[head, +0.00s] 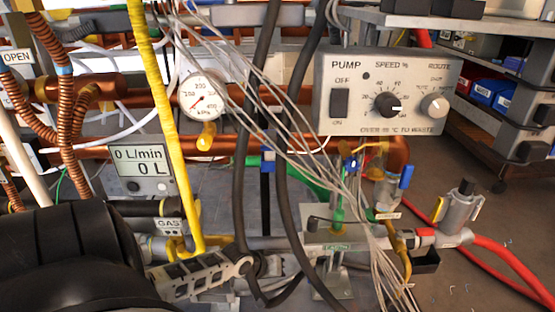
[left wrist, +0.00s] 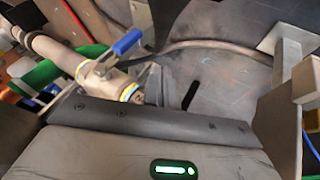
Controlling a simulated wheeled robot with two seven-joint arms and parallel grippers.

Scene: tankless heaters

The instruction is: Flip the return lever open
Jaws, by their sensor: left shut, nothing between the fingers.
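No label that I can read says return. In the head view a blue lever (head: 406,176) stands upright at the right end of the copper pipe, above a small yellow label (head: 388,215) too small to read. A second blue handle (head: 268,155) tops a dark post near the middle. In the left wrist view a blue lever (left wrist: 127,41) slants across a metal valve (left wrist: 98,76) on a pale pipe. I cannot tell which head-view lever this is. My left gripper (head: 248,266) is shut and empty, low beside the dark hoses. My right gripper is out of view.
Dark hoses (head: 241,165) and a bundle of thin grey cables (head: 335,175) hang across the middle. A yellow pipe (head: 165,120) runs down left of the pressure gauge (head: 202,95). The pump box (head: 385,92) is upper right. Red hoses (head: 505,262) lie at right.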

